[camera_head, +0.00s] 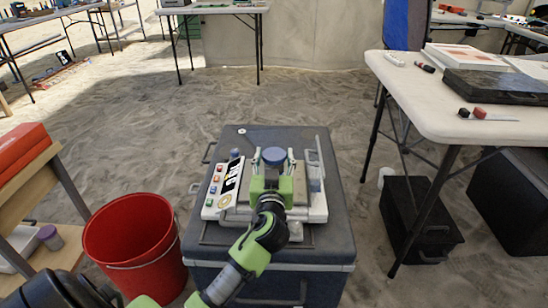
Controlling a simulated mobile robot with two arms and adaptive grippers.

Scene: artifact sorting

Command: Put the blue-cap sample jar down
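The blue-cap sample jar (274,155) is between the fingertips of my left gripper (273,166), above the far part of the instrument on the grey case. Only its round blue cap shows clearly; the gripper hides most of its body. The fingers are close against it on both sides, and the gripper looks shut on it. I cannot tell whether the jar's bottom touches anything. My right gripper is not in view.
The white instrument (208,213) with coloured buttons lies on the grey case (335,215). A red bucket (132,238) stands at left, beside a wooden shelf (30,175). A white table (425,105) with boxes stands at right, a black crate (420,222) beneath it. Sandy floor is open beyond.

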